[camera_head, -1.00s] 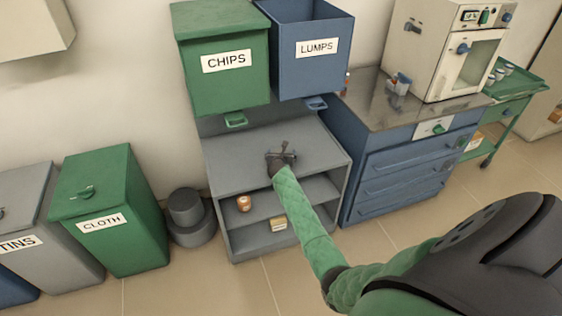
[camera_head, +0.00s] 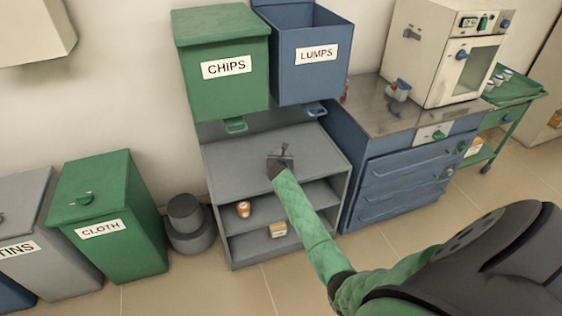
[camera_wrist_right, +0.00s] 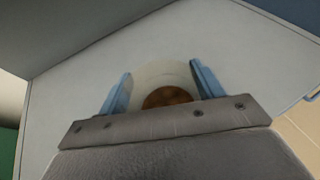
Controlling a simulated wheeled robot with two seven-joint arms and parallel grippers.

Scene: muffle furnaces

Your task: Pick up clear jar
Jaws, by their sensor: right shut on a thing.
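The clear jar (camera_wrist_right: 165,73) shows in the right wrist view as a pale, see-through round shape with something brown inside. It stands between the two blue fingers of my right gripper (camera_wrist_right: 160,88), which is shut on it. In the head view my right gripper (camera_head: 282,157) is over the grey top of the shelf unit (camera_head: 229,170), and the jar is too small and covered to make out there. I cannot tell whether the jar touches the shelf top. My left gripper is not in view.
A green CHIPS bin (camera_head: 220,95) and an open blue LUMPS bin (camera_head: 310,85) hang above the shelf top. A small brown jar (camera_head: 243,209) and a box (camera_head: 277,230) sit on lower shelves. A blue drawer cabinet (camera_head: 400,185) with a furnace (camera_head: 440,50) stands right.

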